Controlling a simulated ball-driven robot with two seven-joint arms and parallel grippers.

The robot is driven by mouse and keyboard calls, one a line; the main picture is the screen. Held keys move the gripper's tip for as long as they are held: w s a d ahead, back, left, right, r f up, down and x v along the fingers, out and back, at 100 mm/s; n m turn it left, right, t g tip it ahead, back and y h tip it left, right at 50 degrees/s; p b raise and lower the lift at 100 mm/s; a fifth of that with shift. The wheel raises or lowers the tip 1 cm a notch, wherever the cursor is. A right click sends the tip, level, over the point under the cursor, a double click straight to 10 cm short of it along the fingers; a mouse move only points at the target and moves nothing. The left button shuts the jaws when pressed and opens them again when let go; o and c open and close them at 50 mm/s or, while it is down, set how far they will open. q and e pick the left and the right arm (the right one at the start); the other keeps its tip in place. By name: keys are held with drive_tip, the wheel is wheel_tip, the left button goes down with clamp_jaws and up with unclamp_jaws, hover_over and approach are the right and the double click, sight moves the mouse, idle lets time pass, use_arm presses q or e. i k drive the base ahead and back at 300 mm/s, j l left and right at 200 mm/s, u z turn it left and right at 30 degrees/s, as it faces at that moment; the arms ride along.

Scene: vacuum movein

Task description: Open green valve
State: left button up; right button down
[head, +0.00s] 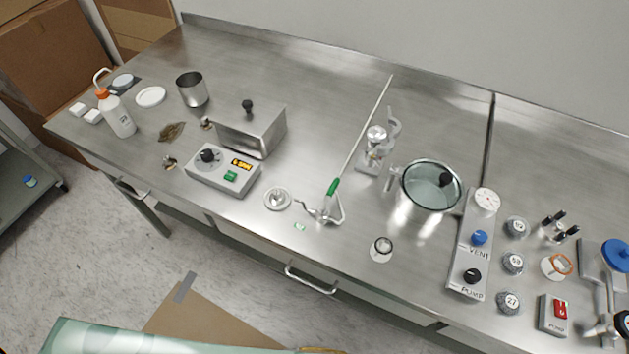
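A green lever-like handle (332,187) sits on a small metal fitting (325,211) near the front middle of the steel bench. This is the only green valve-like part I see; whether it is open or closed I cannot tell. A thin pale rod (365,125) runs from near the handle toward the back of the bench. A small pale green piece (299,226) lies just in front of the fitting. Neither of my grippers is in view, so nothing is seen touching the handle.
The steel bench (300,60) has free room at the back. A control box (222,170) and metal box (250,130) stand left. A drawer handle (311,278) protrudes in front.

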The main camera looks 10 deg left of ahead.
sight(322, 206)
drive_tip(key=j+z, duration=0.15)
drive_tip(key=z, duration=0.2)
drive_tip(key=j+z, duration=0.2)
drive_tip(key=z, duration=0.2)
drive_tip(key=j+z, duration=0.15)
drive_tip(key=j, duration=0.35)
drive_tip(key=j+z, duration=0.15)
drive_tip(key=j, duration=0.3)
drive_tip(key=k+j+z, duration=0.2)
drive_tip(key=j, duration=0.3)
drive_tip(key=j+z, duration=0.15)
drive_tip(key=j, duration=0.3)
drive_tip(key=k+j, duration=0.1)
drive_tip(key=j, duration=0.35)
drive_tip(key=k+j, duration=0.15)
drive_tip(key=j, duration=0.3)
drive_tip(key=k+j, duration=0.1)
drive_tip(key=j, duration=0.35)
drive_tip(key=k+j, duration=0.1)
drive_tip(key=j, duration=0.3)
